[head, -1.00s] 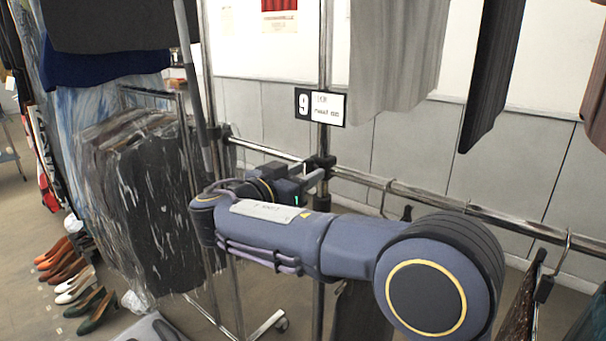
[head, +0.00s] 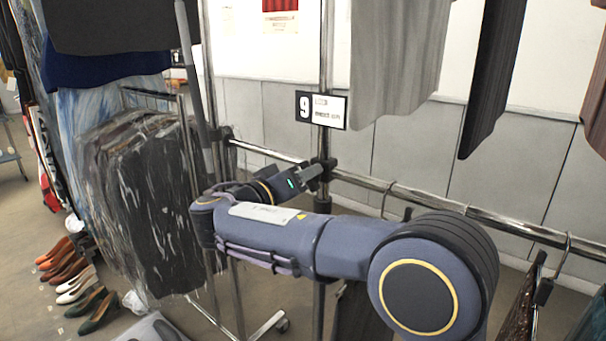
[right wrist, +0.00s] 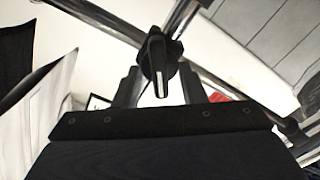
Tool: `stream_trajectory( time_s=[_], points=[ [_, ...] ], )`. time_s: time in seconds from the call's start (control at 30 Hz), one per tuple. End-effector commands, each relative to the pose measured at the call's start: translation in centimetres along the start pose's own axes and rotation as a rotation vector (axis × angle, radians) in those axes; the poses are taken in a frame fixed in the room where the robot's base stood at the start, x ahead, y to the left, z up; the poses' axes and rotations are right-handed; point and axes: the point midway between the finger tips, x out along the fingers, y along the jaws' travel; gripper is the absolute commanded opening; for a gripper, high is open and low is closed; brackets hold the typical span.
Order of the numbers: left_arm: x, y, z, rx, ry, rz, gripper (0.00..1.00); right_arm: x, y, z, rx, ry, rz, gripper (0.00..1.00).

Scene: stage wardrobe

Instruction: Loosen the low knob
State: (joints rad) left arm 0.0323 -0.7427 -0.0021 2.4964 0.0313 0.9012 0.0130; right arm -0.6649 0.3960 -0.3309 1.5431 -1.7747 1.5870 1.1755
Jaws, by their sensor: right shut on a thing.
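The low knob (right wrist: 157,60) is black and sits on a dark clamp where the low chrome rail meets an upright chrome post. In the right wrist view it stands between my two fingers. My right gripper (right wrist: 158,85) is shut on it. In the head view my right gripper (head: 319,174) is at the post, against the black clamp (head: 328,163), and its fingers hide most of the knob. My left gripper is in neither view.
The low rail (head: 440,203) runs right from the clamp, with hooks on it. Grey garments (head: 397,60) hang above it. A numbered sign (head: 320,109) is on the post. Bagged dark clothes (head: 150,200) hang at left, with shoes (head: 75,280) on the floor.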

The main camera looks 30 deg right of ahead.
Motion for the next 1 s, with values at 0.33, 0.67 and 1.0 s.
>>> stream_trajectory(
  time_s=[0.33,0.67,1.0],
  points=[
    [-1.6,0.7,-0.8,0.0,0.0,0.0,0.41,0.0,-0.1,-0.1,-0.332,-0.001,0.0,0.15],
    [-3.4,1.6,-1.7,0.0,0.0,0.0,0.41,0.0,-0.3,-0.1,-0.639,0.0,-0.001,0.15],
    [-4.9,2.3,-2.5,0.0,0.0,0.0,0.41,0.0,-0.5,0.1,-0.867,0.0,-0.002,0.15]
  ],
)
